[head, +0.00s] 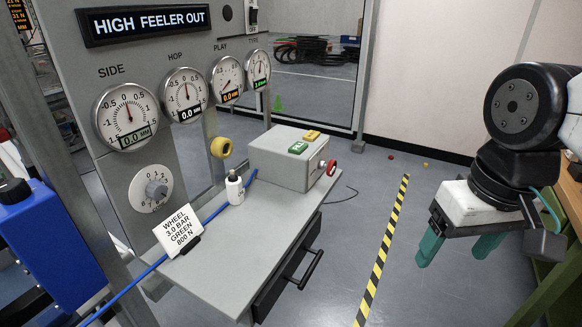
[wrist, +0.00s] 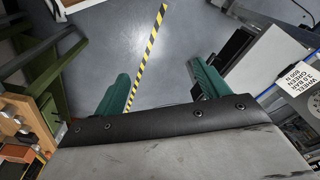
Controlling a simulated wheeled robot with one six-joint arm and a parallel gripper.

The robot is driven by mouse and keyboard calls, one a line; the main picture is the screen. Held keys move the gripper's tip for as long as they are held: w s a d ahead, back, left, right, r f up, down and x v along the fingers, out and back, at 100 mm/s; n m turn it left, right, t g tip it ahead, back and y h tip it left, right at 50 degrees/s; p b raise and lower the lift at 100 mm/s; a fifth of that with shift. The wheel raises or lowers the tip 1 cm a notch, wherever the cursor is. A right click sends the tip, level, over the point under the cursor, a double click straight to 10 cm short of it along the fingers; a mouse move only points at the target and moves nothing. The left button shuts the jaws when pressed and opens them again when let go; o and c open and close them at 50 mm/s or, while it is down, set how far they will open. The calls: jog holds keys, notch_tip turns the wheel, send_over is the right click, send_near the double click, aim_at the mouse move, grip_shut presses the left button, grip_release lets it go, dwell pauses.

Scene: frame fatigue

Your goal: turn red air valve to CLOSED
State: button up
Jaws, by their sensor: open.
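A small red round knob (head: 331,168), which looks like the red air valve, sits on the right side of a grey box (head: 280,165) on the shelf. It is too small to tell which way it is turned or to read a CLOSED mark. My gripper (head: 456,252) hangs to the right of the knob, well apart from it, over the floor. Its two green fingers are apart with nothing between them. They also show in the wrist view (wrist: 160,92), above bare floor and the striped line. The red knob cannot be made out in the wrist view.
The grey shelf (head: 240,262) holds a white bottle (head: 235,190) and a text card (head: 178,228); a black-handled drawer (head: 290,270) is below. A green bench (head: 560,265) stands right. Floor between is clear.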

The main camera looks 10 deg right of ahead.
jog(key=w+a+m+g+y, duration=0.25)
jog(key=w+a+y, duration=0.45)
jog(key=w, duration=0.5)
jog(key=m+t+y, duration=0.5)
jog(key=m+y, duration=0.1)
jog(key=y, duration=0.2)
send_near(334, 169)
jog(key=s+a+r, duration=0.8)
jog(key=s+a, duration=0.4)
jog(key=w+d+f+m+t, duration=0.5)
jog(key=w+d+f+t, duration=0.25)
jog(key=w+f, duration=0.25)
jog(key=shift+g+h, duration=0.3)
jog(key=shift+g, duration=0.1)
jog(key=x, duration=0.7)
jog(key=shift+w+r, duration=0.1)
jog(key=shift+w, duration=0.2)
jog(key=c, duration=1)
